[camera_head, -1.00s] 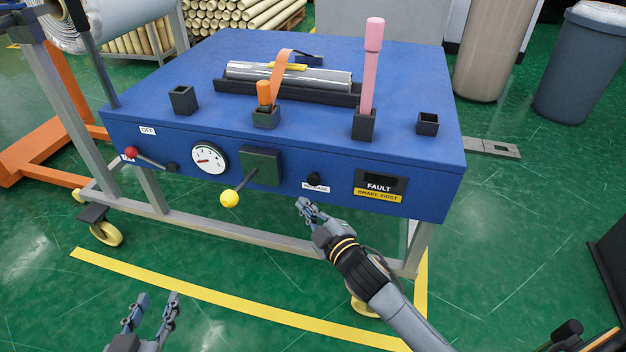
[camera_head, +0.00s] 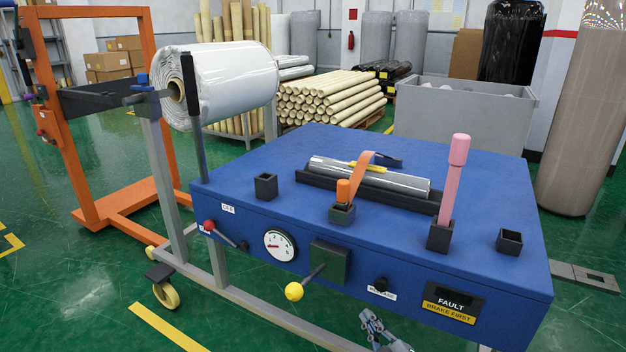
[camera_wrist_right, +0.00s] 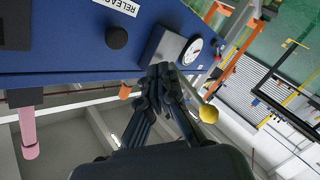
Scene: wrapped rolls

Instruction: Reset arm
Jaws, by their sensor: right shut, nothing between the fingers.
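My right gripper (camera_head: 370,322) shows at the bottom of the head view, in front of the blue machine's front panel and below the black knob (camera_head: 381,284). In the right wrist view its fingers (camera_wrist_right: 160,75) are together with nothing between them. The yellow-ball lever (camera_head: 294,291) is to its left in the head view; in the wrist view the yellow ball (camera_wrist_right: 208,114) is right of the fingertips. Most of my right arm is cut off by the lower edge. My left gripper is out of the head view.
The blue machine (camera_head: 290,150) carries a wrapped silver roll (camera_head: 370,175), an orange-handled tool (camera_head: 344,190), a pink stick (camera_head: 453,180) and black sockets. A panel reads FAULT, BRAKE FIRST (camera_head: 451,303). A large white film roll (camera_head: 230,85) hangs left. Green floor is open at left.

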